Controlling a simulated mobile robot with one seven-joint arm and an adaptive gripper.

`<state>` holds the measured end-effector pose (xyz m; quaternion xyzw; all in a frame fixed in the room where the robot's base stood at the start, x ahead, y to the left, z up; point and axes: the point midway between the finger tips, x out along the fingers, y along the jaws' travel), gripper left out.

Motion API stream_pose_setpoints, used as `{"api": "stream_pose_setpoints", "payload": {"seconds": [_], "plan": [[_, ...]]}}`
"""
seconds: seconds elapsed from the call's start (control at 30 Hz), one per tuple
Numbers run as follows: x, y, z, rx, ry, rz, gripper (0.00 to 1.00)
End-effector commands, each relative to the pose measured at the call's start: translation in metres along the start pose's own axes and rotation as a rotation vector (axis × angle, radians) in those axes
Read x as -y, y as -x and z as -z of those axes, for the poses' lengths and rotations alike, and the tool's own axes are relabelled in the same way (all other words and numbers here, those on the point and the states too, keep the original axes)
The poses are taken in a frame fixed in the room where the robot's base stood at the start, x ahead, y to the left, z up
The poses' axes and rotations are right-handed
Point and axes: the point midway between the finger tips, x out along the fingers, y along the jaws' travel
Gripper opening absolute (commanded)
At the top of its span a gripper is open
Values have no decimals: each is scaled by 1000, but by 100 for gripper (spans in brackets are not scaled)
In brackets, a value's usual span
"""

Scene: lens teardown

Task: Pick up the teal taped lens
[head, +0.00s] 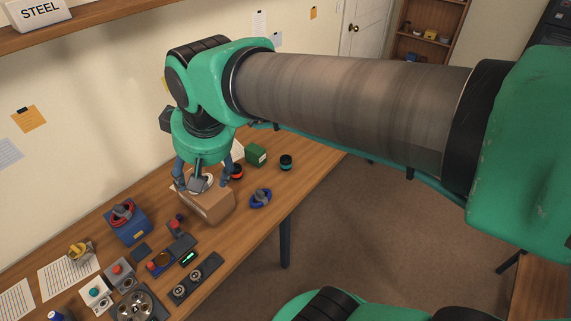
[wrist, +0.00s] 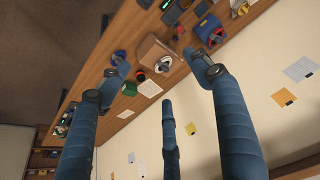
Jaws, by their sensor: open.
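The teal taped lens (head: 286,162) is a short black cylinder with a teal band. It stands near the table's front edge, right of the green box, in the head view. I cannot make it out surely in the wrist view, where a finger covers that area. My gripper (head: 203,181) is open and empty over the cardboard box, left of the lens and well apart from it. Its three blue fingers are spread in the wrist view (wrist: 164,78).
A cardboard box (head: 208,208) stands below my gripper. A red-banded lens (head: 237,172), a green box (head: 256,153) and a blue ring-shaped item (head: 260,199) are nearby. Several tools and parts crowd the wooden table's near left. The table (head: 315,168) is bare right of the lens.

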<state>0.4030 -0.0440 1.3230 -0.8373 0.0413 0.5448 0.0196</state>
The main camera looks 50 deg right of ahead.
Motion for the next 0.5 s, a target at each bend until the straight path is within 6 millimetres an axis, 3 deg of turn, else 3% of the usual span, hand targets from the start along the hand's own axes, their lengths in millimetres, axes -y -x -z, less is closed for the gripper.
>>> {"api": "stream_pose_setpoints", "payload": {"seconds": [0.2, 0.5], "plan": [[-35, -25, 47, 52, -53, -28, 64], [-93, -69, 100, 118, -123, -57, 64]]}}
